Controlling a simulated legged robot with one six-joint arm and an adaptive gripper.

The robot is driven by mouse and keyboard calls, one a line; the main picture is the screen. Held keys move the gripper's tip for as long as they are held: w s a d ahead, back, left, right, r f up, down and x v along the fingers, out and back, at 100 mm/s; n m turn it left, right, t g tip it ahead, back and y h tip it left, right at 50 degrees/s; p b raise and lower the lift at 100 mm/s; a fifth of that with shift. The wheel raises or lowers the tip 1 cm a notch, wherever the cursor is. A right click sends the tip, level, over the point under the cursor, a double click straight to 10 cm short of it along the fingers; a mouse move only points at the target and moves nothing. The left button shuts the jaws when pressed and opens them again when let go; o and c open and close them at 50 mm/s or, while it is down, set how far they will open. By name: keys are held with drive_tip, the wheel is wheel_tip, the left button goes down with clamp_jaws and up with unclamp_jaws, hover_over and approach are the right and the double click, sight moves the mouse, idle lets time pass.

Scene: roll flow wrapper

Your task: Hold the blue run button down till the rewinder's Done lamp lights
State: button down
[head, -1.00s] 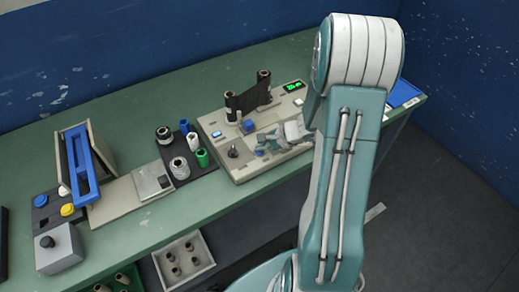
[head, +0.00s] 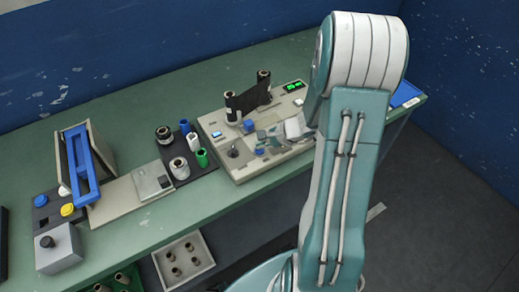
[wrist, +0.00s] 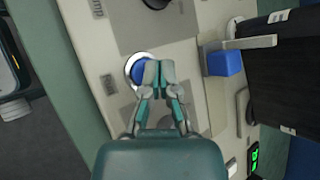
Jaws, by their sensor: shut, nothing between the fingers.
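The rewinder (head: 243,172) is a beige machine on the green bench, with a black web between two upright rolls. Its blue run button (wrist: 135,66), in a pale ring, is partly covered by my gripper (wrist: 159,72) in the wrist view. The gripper is shut and empty, with its fingertips over the button's right side. I cannot tell whether they touch it or how far it is pressed. In the head view my gripper (head: 272,141) is small and low over the panel. The green display (head: 293,87) is lit; I cannot make out a Done lamp.
A blue block (wrist: 222,63) on the rewinder stands just right of my fingertips. A black knob (head: 233,150) stands at the panel's front left. A dark tray (head: 178,174) with several rolls lies left of the rewinder, beyond it a blue-framed device (head: 84,170).

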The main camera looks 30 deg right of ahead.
sight(261, 150)
drive_tip(key=shift+r, duration=0.25)
drive_tip(key=shift+r, duration=2.55)
